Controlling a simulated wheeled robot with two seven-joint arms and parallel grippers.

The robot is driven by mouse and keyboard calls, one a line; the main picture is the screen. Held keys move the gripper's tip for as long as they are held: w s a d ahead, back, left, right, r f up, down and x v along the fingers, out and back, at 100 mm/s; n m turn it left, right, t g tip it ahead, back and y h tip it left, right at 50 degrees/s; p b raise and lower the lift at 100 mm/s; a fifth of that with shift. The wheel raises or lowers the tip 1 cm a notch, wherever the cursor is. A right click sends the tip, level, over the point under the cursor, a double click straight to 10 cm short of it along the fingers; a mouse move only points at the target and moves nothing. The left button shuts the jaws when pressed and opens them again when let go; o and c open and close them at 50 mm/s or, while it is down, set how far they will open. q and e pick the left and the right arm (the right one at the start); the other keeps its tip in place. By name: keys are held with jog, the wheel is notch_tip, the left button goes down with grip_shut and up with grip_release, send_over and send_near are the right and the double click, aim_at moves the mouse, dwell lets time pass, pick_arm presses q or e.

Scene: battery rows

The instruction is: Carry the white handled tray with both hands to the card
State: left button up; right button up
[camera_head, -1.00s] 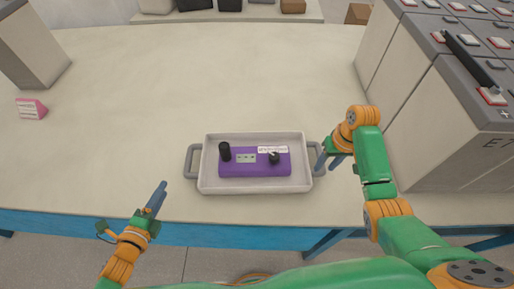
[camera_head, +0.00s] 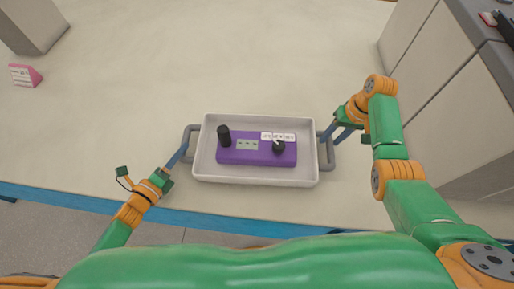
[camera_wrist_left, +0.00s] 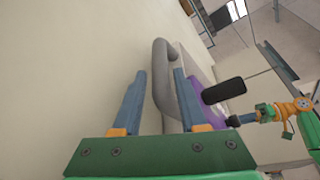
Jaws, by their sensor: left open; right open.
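The white tray (camera_head: 205,175) with grey handles lies on the table near its front edge. A purple box (camera_head: 255,157) with two black knobs and a white label sits in it. My left gripper (camera_head: 181,152) is open at the tray's left handle. In the left wrist view, that grey handle (camera_wrist_left: 160,75) lies between the two open blue fingers (camera_wrist_left: 160,85). My right gripper (camera_head: 334,134) is open at the right handle (camera_head: 328,160); its exact fit around the handle is unclear. A pink wedge-shaped card (camera_head: 25,75) with a white face stands at the far left.
A grey block (camera_head: 30,25) stands behind the pink card. A large pale cabinet (camera_head: 440,90) stands at the right, close to my right arm. The table (camera_head: 200,55) is clear behind the tray and between it and the pink card.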

pick_arm(q)
jog(key=shift+x, duration=0.9)
pick_arm(e)
jog(key=shift+s+a+f, duration=0.1)
jog(key=shift+a+f, duration=0.1)
jog(key=shift+f, duration=0.75)
pick_arm(q)
jog(key=shift+c, duration=0.3)
pick_arm(e)
jog(key=shift+c, duration=0.3)
pick_arm(q)
grip_shut()
pick_arm(e)
grip_shut()
